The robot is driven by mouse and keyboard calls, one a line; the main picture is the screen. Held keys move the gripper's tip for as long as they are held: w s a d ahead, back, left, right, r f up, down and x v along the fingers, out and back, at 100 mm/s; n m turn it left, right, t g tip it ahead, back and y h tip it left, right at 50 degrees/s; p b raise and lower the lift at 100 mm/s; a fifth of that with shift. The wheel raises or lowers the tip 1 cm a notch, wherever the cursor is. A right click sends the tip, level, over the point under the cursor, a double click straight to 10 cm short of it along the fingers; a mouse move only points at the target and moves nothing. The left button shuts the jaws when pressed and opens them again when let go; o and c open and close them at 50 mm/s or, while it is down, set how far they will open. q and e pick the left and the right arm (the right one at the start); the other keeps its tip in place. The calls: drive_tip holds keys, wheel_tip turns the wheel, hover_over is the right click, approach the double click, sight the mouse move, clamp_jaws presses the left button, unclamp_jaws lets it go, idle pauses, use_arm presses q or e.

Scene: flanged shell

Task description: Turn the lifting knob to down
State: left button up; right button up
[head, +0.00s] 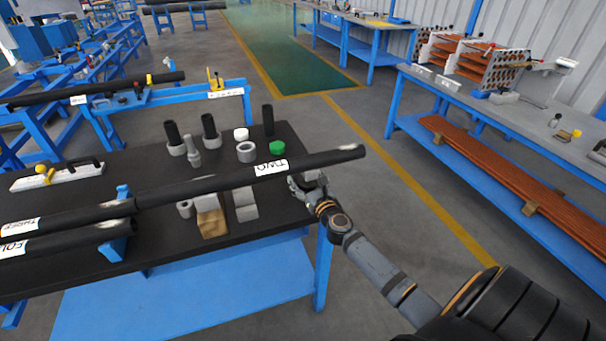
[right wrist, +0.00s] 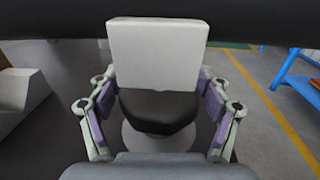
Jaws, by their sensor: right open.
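My right gripper (head: 310,187) is at the right edge of the black table, just below the end part of the pipe marked TWO. In the right wrist view the gripper (right wrist: 160,112) is open, with one finger on each side of a dark, faceted knob-like part (right wrist: 158,112). I take this for the lifting knob; its setting cannot be read. In the head view the knob cannot be made out. My left gripper is not in view.
The black pipe marked TWO (head: 220,178) crosses the table (head: 110,262) above my right gripper. Grey blocks (head: 244,203), a green cap (head: 277,148) and several fittings stand on the table. Floor to the right is clear up to the blue bench (head: 470,165).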

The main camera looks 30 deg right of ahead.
drive_tip(key=shift+w+d, duration=0.15)
drive_tip(key=shift+w, duration=0.7)
drive_tip(key=c, duration=1.1)
drive_tip(key=shift+f, duration=0.1)
drive_tip(key=shift+c, duration=0.7)
